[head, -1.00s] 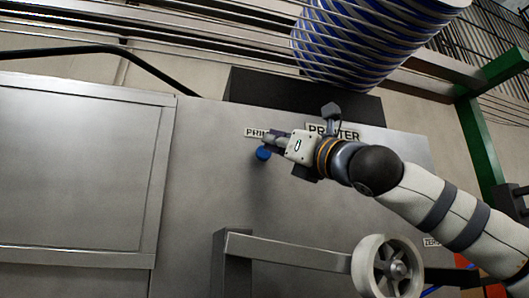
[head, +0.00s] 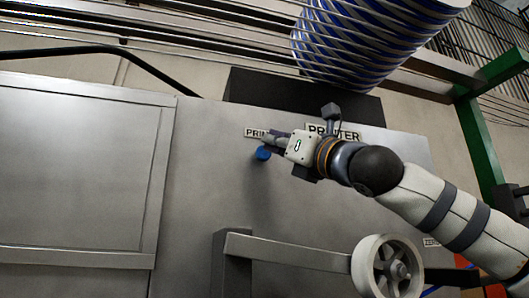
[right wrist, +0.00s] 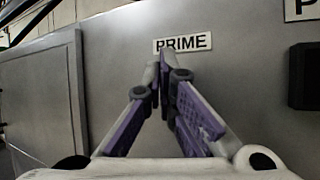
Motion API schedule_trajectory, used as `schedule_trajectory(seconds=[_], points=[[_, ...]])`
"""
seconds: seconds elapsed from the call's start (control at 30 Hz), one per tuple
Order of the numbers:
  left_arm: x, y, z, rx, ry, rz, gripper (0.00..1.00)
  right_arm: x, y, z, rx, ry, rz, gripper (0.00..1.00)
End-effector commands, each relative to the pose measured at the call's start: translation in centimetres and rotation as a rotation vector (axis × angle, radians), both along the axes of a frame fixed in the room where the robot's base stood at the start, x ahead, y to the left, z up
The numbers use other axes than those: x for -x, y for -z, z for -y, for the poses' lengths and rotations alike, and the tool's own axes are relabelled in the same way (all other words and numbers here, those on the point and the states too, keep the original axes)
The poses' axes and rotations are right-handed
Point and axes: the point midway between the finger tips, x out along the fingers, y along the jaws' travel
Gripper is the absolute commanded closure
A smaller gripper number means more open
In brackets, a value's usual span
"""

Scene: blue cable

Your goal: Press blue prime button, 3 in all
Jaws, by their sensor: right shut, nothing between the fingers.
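The blue prime button (head: 262,153) sticks out from the grey metal panel, just below the PRIME label (head: 256,132) in the head view. My right gripper (head: 270,139) is shut and empty, with its fingertips beside the button in the picture; I cannot tell whether they touch it. In the right wrist view the shut fingertips (right wrist: 164,58) point at the panel just below the PRIME label (right wrist: 183,42). The button is not visible there, hidden behind the fingers. My left gripper is not in view.
A PRINTER label (head: 346,133) is partly covered by my right gripper. A horizontal metal bar (head: 285,251) and a white handwheel (head: 387,268) stand out below my right arm. A large blue and white spool (head: 365,40) is above. The panel left of the button is clear.

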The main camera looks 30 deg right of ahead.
Motion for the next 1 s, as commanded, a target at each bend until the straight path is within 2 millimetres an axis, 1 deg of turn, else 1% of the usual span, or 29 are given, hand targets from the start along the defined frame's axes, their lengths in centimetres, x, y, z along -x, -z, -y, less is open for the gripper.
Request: schedule_trajectory(seconds=[0.17,0.37,1.0], points=[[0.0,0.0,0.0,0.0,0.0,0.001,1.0,-0.2,0.0,0.0,0.0,0.0,0.0,1.0],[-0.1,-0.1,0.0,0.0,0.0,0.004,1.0,-0.8,0.0,0.2,0.0,0.0,0.0,1.0],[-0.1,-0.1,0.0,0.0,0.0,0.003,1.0,-1.2,0.0,0.3,0.0,0.0,0.0,1.0]])
